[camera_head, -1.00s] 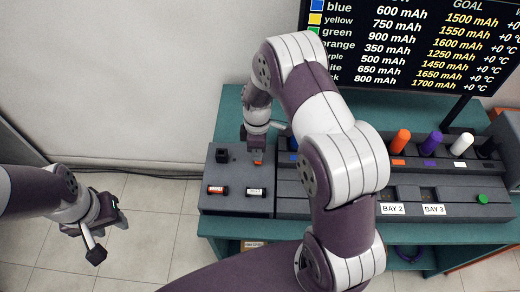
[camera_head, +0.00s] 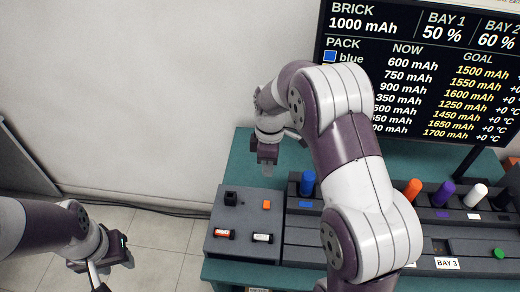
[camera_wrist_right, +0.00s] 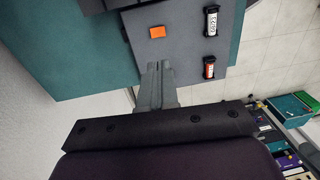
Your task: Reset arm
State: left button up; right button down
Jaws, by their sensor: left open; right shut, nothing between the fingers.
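My right gripper (camera_head: 268,155) is shut and empty, held above the left end of the grey console (camera_head: 222,200). In the right wrist view its two fingers (camera_wrist_right: 160,72) are pressed together beside the console, with an orange button (camera_wrist_right: 157,32) beyond them. The orange button also shows in the head view (camera_head: 267,204), just below the gripper and apart from it. My left gripper (camera_head: 118,258) is open and empty at the lower left, over the floor and away from the table. My right arm hides part of the console's middle.
The console stands on a teal table (camera_head: 240,160). Blue (camera_head: 308,183), orange (camera_head: 413,189), purple (camera_head: 443,193) and white (camera_head: 476,195) cylinders stand upright along its back. A display screen (camera_head: 420,70) stands behind. A green button (camera_head: 499,253) is at the right. Floor at left is clear.

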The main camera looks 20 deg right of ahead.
jog(key=shift+d, duration=0.1)
jog(key=s+a+r+m+t, duration=0.2)
jog(key=s+r+m, duration=0.1)
jog(key=s+m, duration=0.9)
jog(key=s, duration=0.3)
jog(key=shift+s+m, duration=0.3)
jog(key=shift+s, duration=0.05)
